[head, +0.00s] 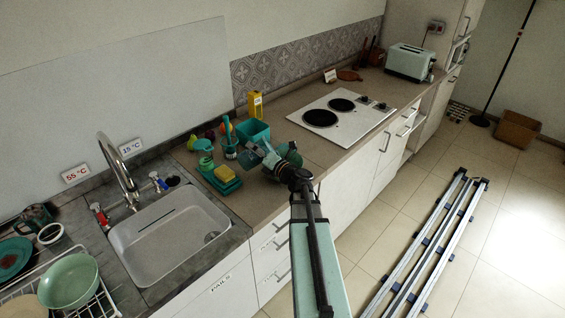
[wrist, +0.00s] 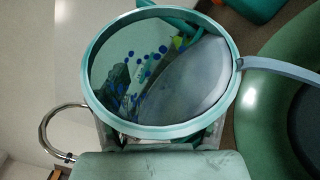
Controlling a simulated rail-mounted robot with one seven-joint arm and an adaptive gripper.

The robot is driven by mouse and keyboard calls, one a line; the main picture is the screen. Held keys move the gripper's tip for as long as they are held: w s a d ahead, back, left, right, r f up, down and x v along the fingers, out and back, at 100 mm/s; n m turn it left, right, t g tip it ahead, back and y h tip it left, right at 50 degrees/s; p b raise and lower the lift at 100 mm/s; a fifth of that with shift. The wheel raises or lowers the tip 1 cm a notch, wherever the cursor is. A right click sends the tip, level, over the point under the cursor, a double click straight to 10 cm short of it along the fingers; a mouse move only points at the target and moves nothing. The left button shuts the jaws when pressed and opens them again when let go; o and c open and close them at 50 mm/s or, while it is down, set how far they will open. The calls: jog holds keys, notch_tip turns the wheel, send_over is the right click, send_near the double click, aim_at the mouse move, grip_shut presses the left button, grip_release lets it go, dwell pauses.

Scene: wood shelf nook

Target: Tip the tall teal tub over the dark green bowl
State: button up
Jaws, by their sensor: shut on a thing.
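The teal tub (wrist: 160,132) fills the middle of the wrist view, with its round rim and inside facing the camera. Blue dots and a grey-blue surface show within the rim; I cannot tell whether they are contents or see-through wall. My gripper (head: 268,163) is shut on the tub, which is small and partly hidden in the head view. The dark green bowl (wrist: 256,125) is at the right of the wrist view, close beside the tub's rim. In the head view the bowl (head: 292,154) sits on the counter just behind my gripper, partly covered by it.
A square teal container (head: 253,131), a yellow box (head: 255,104) and a yellow sponge (head: 225,173) on a teal tray crowd the counter. The sink (head: 170,232) lies to the left, the white cooktop (head: 342,112) to the right. Some counter between bowl and cooktop is free.

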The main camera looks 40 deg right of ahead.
aim_at(264, 144)
jog(key=shift+d+r+m+t+b, duration=0.15)
jog(key=shift+r+m+t+b, duration=0.35)
jog(key=shift+m, duration=0.4)
dwell(1.4)
jog(key=shift+s+d+f+m+h+b, duration=0.15)
jog(key=shift+s+d+m+b, duration=0.1)
jog(key=shift+d+m, duration=0.2)
jog(key=shift+s+d+f+m+h+b, duration=0.15)
jog(key=shift+d+m+b, duration=0.1)
jog(key=shift+d+m, duration=0.2)
dwell(1.1)
jog(key=shift+s+d+r+m+t+h+p, duration=0.1)
jog(key=shift+d+r+m+t+h+p, duration=0.25)
jog(key=shift+m, duration=0.55)
jog(key=shift+s+d+r+m+t+h+p, duration=0.1)
jog(key=shift+d+r+m+t+h, duration=0.15)
jog(key=shift+r+m+t, duration=0.5)
dwell(1.5)
jog(key=f+n, duration=0.1)
jog(key=a+f+n+g+y+b, duration=0.1)
jog(key=n, duration=0.1)
jog(key=shift+w+g, duration=0.2)
jog(key=shift+g, duration=0.1)
jog(key=shift+a+n, duration=0.15)
jog(key=shift+n, duration=0.1)
